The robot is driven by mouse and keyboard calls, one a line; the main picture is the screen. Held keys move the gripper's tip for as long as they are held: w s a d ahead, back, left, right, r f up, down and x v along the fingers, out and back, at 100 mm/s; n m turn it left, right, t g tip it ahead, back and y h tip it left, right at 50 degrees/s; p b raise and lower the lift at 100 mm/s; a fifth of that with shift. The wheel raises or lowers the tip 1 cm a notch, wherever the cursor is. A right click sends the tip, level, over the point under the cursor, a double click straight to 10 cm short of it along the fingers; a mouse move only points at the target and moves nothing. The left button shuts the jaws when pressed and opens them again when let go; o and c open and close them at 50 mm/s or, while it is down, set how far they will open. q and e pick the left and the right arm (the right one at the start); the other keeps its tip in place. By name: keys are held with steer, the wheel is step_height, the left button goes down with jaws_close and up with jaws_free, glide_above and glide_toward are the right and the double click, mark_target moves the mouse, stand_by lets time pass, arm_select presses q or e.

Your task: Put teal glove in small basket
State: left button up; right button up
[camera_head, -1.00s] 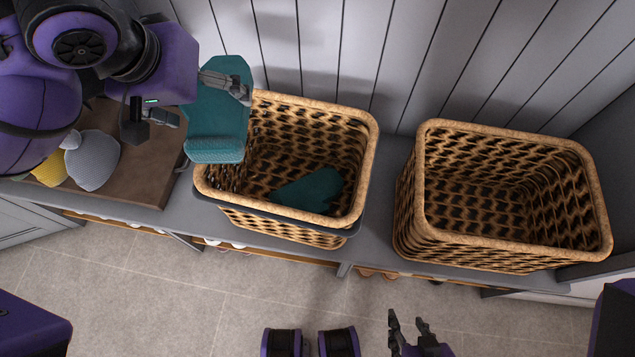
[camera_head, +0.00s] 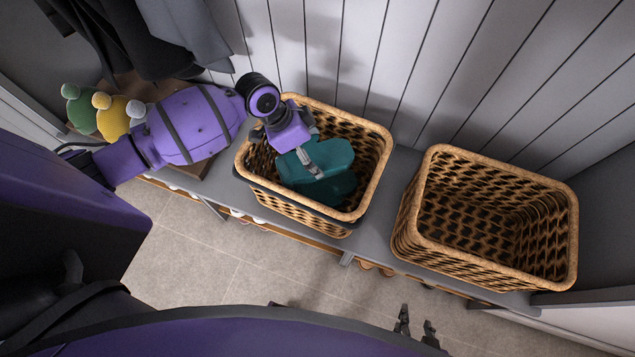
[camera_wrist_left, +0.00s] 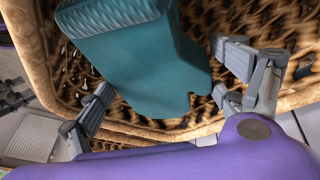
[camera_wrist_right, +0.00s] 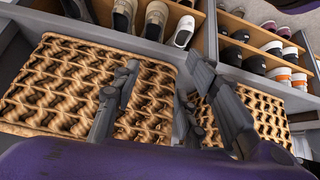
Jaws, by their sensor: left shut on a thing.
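My left gripper (camera_head: 305,157) is shut on a teal glove (camera_head: 333,152) and holds it at the opening of the left-hand basket (camera_head: 377,178). The held glove fills the middle of the left wrist view (camera_wrist_left: 150,70), with the fingers on either side of it. A second teal piece (camera_head: 335,188) lies inside that basket, partly hidden under the held glove. I cannot tell whether the two touch. The right-hand wicker basket (camera_head: 500,162) is empty. My right gripper (camera_head: 415,328) is open and empty, low in front of the bench; its spread fingers show in the right wrist view (camera_wrist_right: 160,90).
Both baskets stand on a grey bench (camera_head: 372,235) against a panelled wall. Green (camera_head: 82,112), yellow (camera_head: 112,122) and grey hats are at the left end, partly behind my left arm. Dark clothes (camera_head: 165,40) hang at the back left. Shoes (camera_wrist_right: 180,25) fill shelves below.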

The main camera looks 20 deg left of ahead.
mark_target(312, 159)
arm_select(q)
steer(key=f, duration=0.1)
steer(key=f+b, duration=0.1)
steer(key=f, duration=0.2)
steer(key=shift+w, duration=0.3)
step_height(312, 159, down, 9)
steer(key=shift+w+r+b, duration=0.15)
steer(key=shift+r+b, duration=0.05)
steer(key=shift+b, duration=0.45)
arm_select(e)
steer(key=shift+x, duration=1)
steer(key=shift+f, duration=0.1)
arm_select(q)
steer(key=shift+f+b, duration=0.35)
steer(key=shift+f, duration=0.25)
steer(key=o, duration=1)
arm_select(e)
steer(key=shift+w+a+f, duration=0.1)
steer(key=shift+w+f, duration=0.1)
steer(key=shift+w, duration=0.1)
arm_select(q)
steer(key=shift+r, duration=0.1)
arm_select(e)
steer(key=shift+s, duration=0.25)
